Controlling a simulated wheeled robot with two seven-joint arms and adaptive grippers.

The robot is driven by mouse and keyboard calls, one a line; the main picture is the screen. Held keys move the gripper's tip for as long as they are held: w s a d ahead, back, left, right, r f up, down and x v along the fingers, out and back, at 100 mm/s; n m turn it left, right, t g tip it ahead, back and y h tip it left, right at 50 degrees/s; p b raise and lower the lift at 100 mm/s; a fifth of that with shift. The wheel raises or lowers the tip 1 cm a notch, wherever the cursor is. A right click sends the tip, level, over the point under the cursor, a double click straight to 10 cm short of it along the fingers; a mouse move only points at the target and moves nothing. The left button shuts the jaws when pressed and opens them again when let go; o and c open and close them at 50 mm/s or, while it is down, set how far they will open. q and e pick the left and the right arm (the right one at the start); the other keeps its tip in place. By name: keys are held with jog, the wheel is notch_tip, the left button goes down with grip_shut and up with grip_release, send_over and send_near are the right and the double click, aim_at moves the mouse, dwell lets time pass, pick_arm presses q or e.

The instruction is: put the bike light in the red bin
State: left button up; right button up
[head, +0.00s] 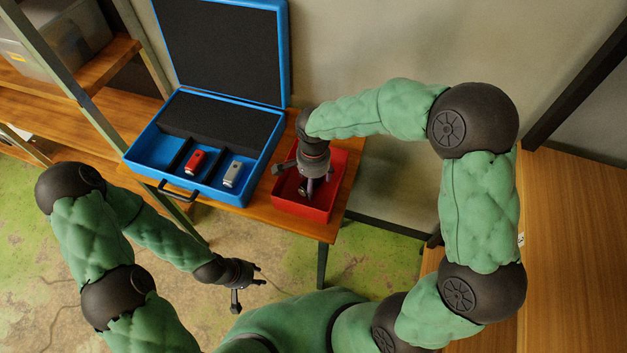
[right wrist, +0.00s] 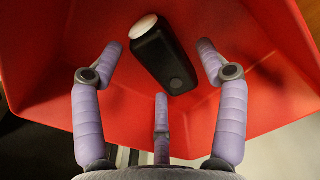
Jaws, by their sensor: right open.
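The bike light (right wrist: 162,58), a black block with a round white lens at one end, lies inside the red bin (right wrist: 45,75) in the right wrist view. The red bin (head: 345,170) stands on the wooden table in the head view. My right gripper (head: 307,188) reaches down into the bin. In the right wrist view its three purple fingers (right wrist: 161,85) are spread apart around the light, with gaps to it. In the head view the gripper mostly hides the light. My left gripper (head: 254,284) is empty with fingers spread, low in front of the table.
An open blue case (head: 163,112) with dark foam stands left of the bin. Its compartments hold a red device (head: 195,161) and a grey-white device (head: 233,173). A wooden shelf (head: 90,69) with a clear box is at the left; a wooden surface (head: 570,230) is at the right.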

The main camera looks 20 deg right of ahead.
notch_tip(320, 180, up, 11)
jog(key=p, duration=0.3)
